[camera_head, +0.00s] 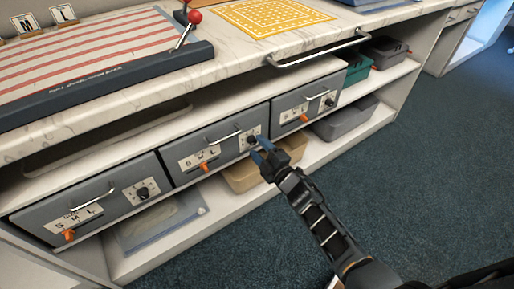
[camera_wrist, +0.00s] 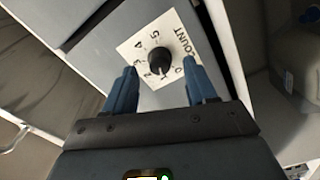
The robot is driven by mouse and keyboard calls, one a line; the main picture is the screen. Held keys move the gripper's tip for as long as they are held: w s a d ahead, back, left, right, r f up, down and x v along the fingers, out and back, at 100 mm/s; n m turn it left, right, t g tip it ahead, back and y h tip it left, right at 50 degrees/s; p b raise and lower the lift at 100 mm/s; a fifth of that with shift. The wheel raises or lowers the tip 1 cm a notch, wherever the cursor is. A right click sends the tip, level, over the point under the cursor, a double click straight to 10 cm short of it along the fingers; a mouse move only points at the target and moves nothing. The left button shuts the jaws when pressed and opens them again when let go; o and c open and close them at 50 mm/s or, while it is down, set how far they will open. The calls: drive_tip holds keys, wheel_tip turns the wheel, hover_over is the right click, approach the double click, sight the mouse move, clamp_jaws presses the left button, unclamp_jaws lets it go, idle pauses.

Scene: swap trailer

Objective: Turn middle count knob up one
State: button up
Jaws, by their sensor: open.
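The middle count knob (camera_wrist: 159,61) is a round black dial on a white plate marked COUNT with numbers 0 to 5, on the front of the middle grey drawer (camera_head: 178,172). Its white pointer mark appears near the 1. In the head view the knob (camera_head: 251,139) is at the drawer's right end, close to my blue fingertips. My gripper (camera_wrist: 158,88) is open and empty, with one finger on each side of the knob in the wrist view. I cannot tell whether either finger touches it.
The drawer also has a handle (camera_head: 224,137) and an orange lever (camera_head: 204,167). Similar drawers with count knobs sit left (camera_head: 143,192) and right (camera_head: 329,102). A tan bin (camera_head: 243,178) is below. The countertop (camera_head: 232,66) overhangs with a metal rail (camera_head: 318,49).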

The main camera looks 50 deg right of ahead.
drive_tip(key=shift+x, duration=0.8)
drive_tip(key=shift+c, duration=0.4)
clamp_jaws()
drive_tip(key=m+p, duration=0.2)
drive_tip(key=m, duration=0.2)
drive_tip(key=shift+a+r, duration=0.1)
drive_tip(key=shift+m+p, duration=0.65)
drive_tip(key=shift+m, duration=1.85)
